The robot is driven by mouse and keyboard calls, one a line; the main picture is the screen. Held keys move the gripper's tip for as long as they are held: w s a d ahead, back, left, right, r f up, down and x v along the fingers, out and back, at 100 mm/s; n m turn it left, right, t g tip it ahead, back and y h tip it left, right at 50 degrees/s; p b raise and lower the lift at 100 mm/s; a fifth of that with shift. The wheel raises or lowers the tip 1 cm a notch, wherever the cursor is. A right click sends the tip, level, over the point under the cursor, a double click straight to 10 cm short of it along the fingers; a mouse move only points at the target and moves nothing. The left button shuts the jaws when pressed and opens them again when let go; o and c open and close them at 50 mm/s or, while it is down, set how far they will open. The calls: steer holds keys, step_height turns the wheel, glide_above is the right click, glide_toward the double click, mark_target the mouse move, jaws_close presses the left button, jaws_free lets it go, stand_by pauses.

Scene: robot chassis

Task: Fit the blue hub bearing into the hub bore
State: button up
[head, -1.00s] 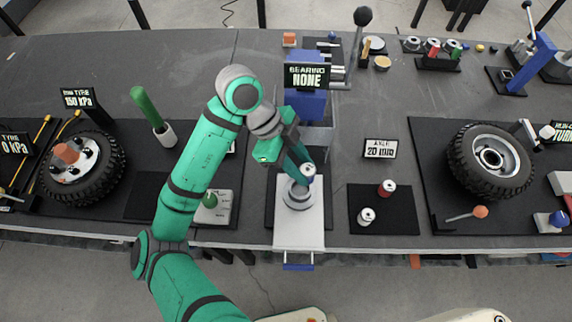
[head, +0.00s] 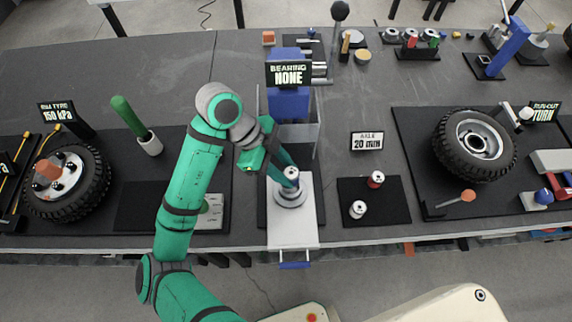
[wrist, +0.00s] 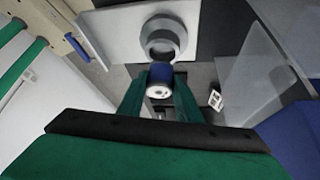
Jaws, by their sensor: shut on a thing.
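My gripper (wrist: 160,95) is shut on the blue hub bearing (wrist: 160,74), a short blue cylinder with a pale end face and a small dark hole. In the head view the bearing (head: 291,173) shows at my fingertips, over the back part of the hub. The hub (head: 290,197) is a grey stepped ring on a white sliding plate (head: 293,231). In the wrist view the open hub bore (wrist: 161,46) lies just beyond the bearing. The bearing appears outside the bore; the exact gap is unclear.
A blue press with a sign (head: 291,74) reading "BEARING NONE" and clear guards stands behind the hub. A red bearing (head: 376,179) and a white-topped bearing (head: 358,209) stand on a dark mat to the right. Wheels lie at both sides.

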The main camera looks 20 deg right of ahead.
steer(key=shift+f, duration=1.1)
steer(key=shift+f, duration=1.3)
stand_by(0.8)
steer(key=o, duration=1.3)
steer(key=shift+c, duration=0.2)
steer(key=v, duration=1.1)
steer(key=shift+w+f, duration=0.1)
steer(key=shift+f, duration=0.05)
